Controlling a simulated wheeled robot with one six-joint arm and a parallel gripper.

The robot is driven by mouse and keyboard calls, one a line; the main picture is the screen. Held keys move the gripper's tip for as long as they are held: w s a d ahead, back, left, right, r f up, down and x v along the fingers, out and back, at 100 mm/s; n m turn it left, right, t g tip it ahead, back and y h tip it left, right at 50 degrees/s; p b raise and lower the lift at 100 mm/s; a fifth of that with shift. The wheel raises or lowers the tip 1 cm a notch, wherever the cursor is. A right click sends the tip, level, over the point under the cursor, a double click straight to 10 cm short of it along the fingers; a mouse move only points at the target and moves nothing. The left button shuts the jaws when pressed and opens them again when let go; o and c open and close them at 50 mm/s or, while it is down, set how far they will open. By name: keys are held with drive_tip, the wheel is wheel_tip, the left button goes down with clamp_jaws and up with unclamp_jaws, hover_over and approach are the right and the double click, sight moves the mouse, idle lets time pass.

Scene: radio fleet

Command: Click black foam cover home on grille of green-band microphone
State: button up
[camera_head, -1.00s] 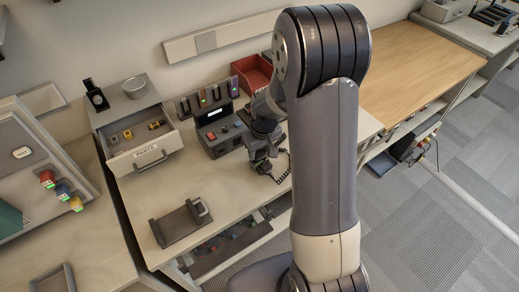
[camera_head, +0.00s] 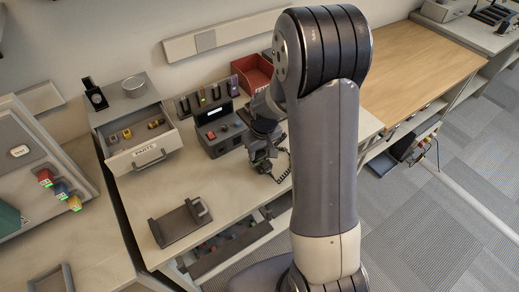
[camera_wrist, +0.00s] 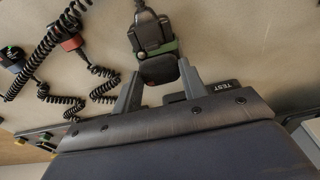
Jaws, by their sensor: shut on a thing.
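The green-band microphone (camera_wrist: 148,30) shows at the top middle of the wrist view, dark, with a green band (camera_wrist: 162,48) near its lower end. The black foam cover (camera_wrist: 158,71) sits between my fingertips, right at the band end of the microphone, with a dull reddish patch on it. My gripper (camera_wrist: 160,78) is shut on the cover. Cover and microphone look in contact, but I cannot tell whether the cover is fully seated. In the head view my gripper (camera_head: 262,158) is small and dark above the bench, and the cover cannot be made out.
A red-marked microphone (camera_wrist: 70,40) and another dark one (camera_wrist: 12,58) lie left in the wrist view with coiled cords. An open parts drawer (camera_head: 148,150), a grey charger unit (camera_head: 218,135) and a tray (camera_head: 180,225) stand around.

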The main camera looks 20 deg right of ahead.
drive_tip(key=shift+f+b, duration=0.45)
drive_tip(key=shift+f, duration=0.15)
drive_tip(key=shift+r, duration=0.1)
drive_tip(key=o, duration=1)
drive_tip(key=shift+o, duration=0.2)
wheel_tip(320, 180, up, 11)
drive_tip(key=s, duration=0.1)
drive_tip(key=shift+s+d, duration=0.25)
drive_tip(key=shift+s, duration=0.05)
drive_tip(key=shift+f, duration=0.25)
drive_tip(key=f, duration=0.3)
drive_tip(key=w+f, duration=0.1)
drive_tip(key=f, duration=0.6)
drive_tip(key=shift+w+a+f, duration=0.25)
drive_tip(key=shift+w+f, duration=0.05)
drive_tip(key=shift+f, duration=0.05)
drive_tip(key=shift+r, duration=0.3)
